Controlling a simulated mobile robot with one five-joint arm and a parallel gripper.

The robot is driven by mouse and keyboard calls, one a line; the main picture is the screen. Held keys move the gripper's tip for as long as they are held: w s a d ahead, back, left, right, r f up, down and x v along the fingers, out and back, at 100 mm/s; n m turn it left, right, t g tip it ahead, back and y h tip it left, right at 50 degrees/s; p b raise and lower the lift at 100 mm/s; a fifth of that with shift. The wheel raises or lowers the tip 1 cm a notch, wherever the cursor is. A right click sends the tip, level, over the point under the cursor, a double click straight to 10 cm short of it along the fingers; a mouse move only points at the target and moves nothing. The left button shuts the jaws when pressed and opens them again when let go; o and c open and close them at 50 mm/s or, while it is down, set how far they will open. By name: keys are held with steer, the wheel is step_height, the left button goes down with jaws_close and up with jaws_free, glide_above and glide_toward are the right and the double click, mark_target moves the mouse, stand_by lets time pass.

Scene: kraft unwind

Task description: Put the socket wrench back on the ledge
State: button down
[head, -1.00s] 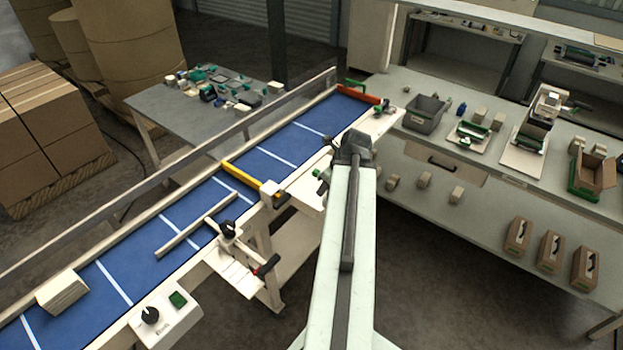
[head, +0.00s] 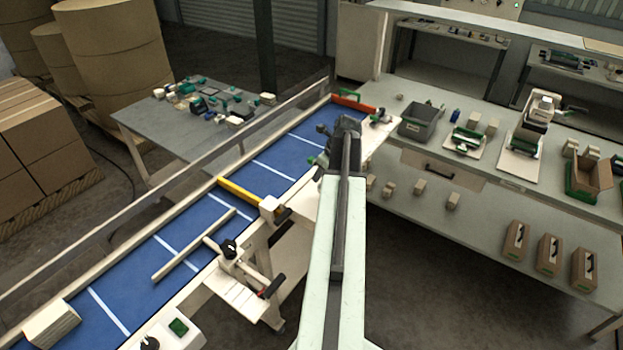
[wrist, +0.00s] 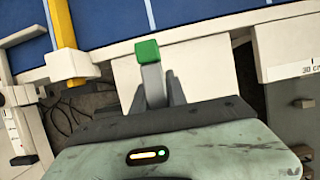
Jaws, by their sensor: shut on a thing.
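The socket wrench (wrist: 152,80) shows in the wrist view as a grey shaft with a square green end. My gripper (wrist: 154,92) is shut on its shaft, and the green end points away from me, towards the conveyor. A pale flat panel (wrist: 205,65), which looks like the ledge, lies beneath and beyond it along the conveyor's side. I cannot tell whether the wrench touches it. In the head view my gripper (head: 322,150) is beside the conveyor's near rail, and my arm hides most of the wrench and ledge.
The blue conveyor (head: 205,222) carries a yellow bar (head: 240,191) and a pale block (head: 51,325). A black-knobbed clamp (head: 229,249) stands on its near side. A workbench (head: 400,150) with a grey bin (head: 420,122) and other items is at right.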

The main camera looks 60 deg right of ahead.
steer(key=f+b, duration=0.2)
steer(key=d+f+b, duration=0.1)
steer(key=f+b, duration=0.1)
steer(key=shift+w+d, duration=0.1)
steer(key=shift+w, duration=0.2)
steer(key=shift+r, duration=0.2)
steer(key=shift+w+a, duration=0.25)
steer(key=shift+w, duration=0.05)
steer(key=c, duration=1.4)
jaws_free()
steer(key=shift+o, duration=0.4)
steer(key=shift+s, duration=0.1)
